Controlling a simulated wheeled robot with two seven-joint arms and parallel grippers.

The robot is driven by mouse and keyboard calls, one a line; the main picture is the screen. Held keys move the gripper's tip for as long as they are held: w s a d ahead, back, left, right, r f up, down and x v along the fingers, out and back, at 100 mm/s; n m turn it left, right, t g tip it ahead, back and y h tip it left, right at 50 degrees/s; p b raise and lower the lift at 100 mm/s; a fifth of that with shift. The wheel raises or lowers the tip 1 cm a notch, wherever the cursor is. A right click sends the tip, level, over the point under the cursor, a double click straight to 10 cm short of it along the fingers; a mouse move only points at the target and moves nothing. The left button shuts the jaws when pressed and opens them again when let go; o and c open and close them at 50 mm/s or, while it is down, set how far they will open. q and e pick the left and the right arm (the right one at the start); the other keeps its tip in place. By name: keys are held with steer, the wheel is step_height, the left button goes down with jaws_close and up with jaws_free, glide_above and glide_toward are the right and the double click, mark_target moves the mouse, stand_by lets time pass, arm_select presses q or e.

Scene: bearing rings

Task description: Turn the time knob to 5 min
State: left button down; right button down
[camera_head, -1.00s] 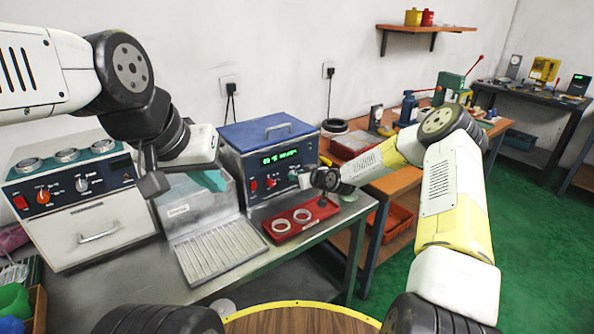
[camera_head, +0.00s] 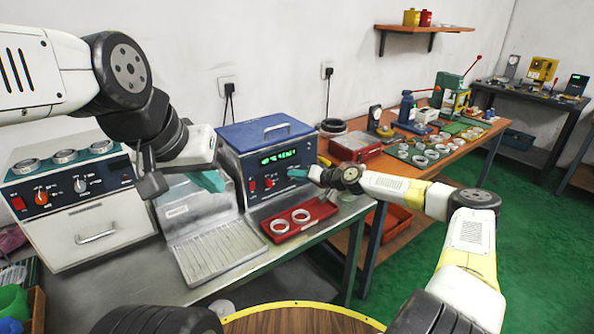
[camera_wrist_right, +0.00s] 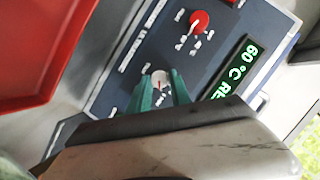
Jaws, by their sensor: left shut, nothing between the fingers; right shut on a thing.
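The blue-topped heater (camera_head: 228,160) stands on the steel bench with a lit green display (camera_head: 278,157). In the right wrist view the display reads 60 °C and more text, partly cut off. A pale grey knob (camera_wrist_right: 159,77) and a red knob (camera_wrist_right: 199,21) are on its panel; their small labels are too blurred to read. My right gripper (camera_wrist_right: 162,92) has its green fingers on either side of the grey knob, shut on it; in the head view it (camera_head: 297,173) touches the panel's right part. My left gripper (camera_head: 211,181) is shut and empty, left of the heater.
A red tray (camera_head: 313,208) with two rings lies before the heater, below my right gripper. A ribbed metal tray (camera_head: 215,252) is to its left. A white oven (camera_head: 95,235) with knobs stands further left. Rings and tools cover the wooden bench at right.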

steer(key=shift+d+f, duration=0.1)
stand_by(0.3)
steer(key=c, duration=1.2)
jaws_free()
steer(key=v, duration=0.7)
steer(key=shift+s+d, duration=0.2)
steer(key=shift+d, duration=0.1)
